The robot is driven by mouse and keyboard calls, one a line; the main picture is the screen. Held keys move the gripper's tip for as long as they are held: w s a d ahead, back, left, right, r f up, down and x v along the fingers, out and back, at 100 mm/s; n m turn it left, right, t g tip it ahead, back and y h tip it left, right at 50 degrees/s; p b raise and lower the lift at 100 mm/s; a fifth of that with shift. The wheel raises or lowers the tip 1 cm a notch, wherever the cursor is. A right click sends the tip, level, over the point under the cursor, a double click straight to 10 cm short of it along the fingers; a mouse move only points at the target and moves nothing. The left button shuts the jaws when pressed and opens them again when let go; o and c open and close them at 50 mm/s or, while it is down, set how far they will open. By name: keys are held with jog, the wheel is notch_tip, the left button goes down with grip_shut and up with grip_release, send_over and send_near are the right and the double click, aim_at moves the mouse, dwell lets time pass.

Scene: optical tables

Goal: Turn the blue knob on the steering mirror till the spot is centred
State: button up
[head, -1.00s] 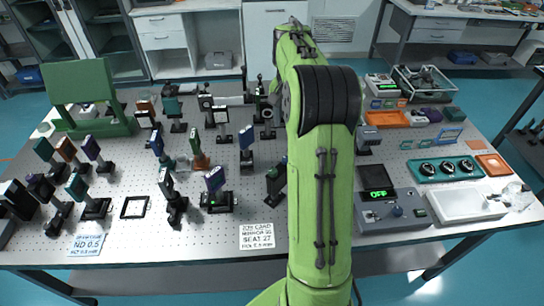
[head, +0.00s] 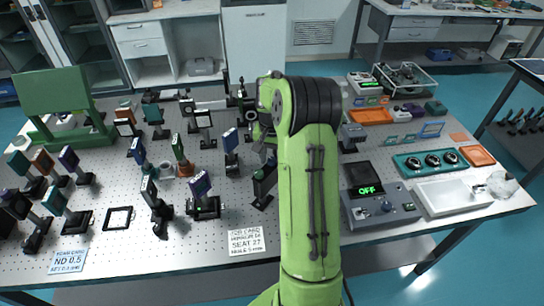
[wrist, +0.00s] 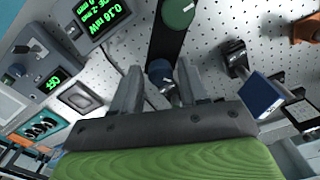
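In the wrist view a blue knob (wrist: 160,72) sits at the near end of a black mount (wrist: 165,42) that carries a green disc (wrist: 178,13); I take this mount for the steering mirror. My gripper (wrist: 158,80) is open, with one finger on each side of the knob. I cannot tell whether a finger touches it. In the head view my arm hides the gripper and the knob; a dark mount (head: 263,186) shows just left of the arm. No light spot can be made out.
A control box (head: 380,208) with a green OFF display stands right of my arm. A screen (wrist: 100,16) in the wrist view reads about 0.16. A blue-faced mount (wrist: 262,95) stands right of my gripper. Several mounted optics crowd the perforated table (head: 150,245) to the left.

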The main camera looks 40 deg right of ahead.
aim_at(272, 159)
grip_shut()
jog(key=n, duration=0.2)
jog(key=shift+n, duration=0.4)
jog(key=shift+o, duration=1.3)
grip_release()
notch_tip(272, 159, up, 16)
jog(key=p, duration=0.2)
jog(key=shift+f, duration=0.15)
